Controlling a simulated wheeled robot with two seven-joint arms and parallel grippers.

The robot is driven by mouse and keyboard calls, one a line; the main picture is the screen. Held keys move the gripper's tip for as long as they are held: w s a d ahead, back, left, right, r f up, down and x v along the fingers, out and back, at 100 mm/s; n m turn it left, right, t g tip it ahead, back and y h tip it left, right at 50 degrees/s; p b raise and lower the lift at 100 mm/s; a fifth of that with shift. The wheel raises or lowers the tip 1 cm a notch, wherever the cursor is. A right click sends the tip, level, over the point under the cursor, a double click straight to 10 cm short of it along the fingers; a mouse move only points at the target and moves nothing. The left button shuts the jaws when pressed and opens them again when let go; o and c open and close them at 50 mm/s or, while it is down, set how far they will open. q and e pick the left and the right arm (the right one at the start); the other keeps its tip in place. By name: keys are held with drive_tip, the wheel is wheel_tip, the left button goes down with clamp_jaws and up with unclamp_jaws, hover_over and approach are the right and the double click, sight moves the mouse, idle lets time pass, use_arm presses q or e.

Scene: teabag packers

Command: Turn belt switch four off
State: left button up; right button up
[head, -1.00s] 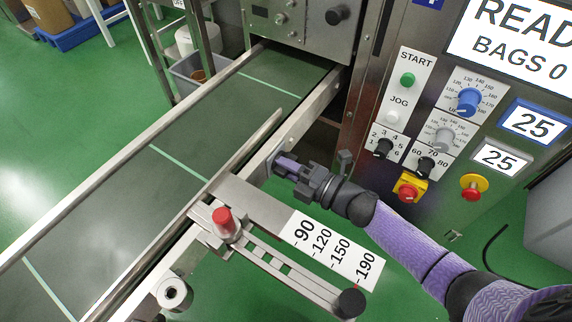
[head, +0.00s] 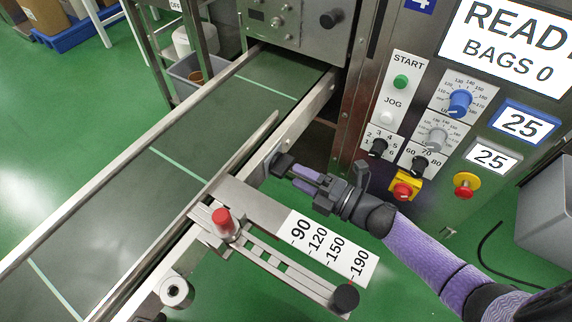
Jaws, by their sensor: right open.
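My right gripper (head: 284,168) reaches in from the lower right to the near side rail of the conveyor belt (head: 200,135). Its jaws are open, with the black fingertips close to the rail; I cannot tell whether they touch it. No belt switch can be made out clearly; the part of the rail behind the fingers is hidden. A blue sign with a 4 (head: 420,4) is on the machine above the control panel. My left gripper is not in view.
A red-knobbed guide (head: 224,222) with a white scale plate (head: 330,248) juts out beside my right gripper. The control panel (head: 400,110) with a yellow-and-red switch (head: 404,188) and a red button (head: 466,182) stands to the right. Green floor is open at the left.

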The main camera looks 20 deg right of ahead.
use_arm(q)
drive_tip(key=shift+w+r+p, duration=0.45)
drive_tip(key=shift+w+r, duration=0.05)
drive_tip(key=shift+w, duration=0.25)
use_arm(e)
drive_tip(key=v, duration=0.5)
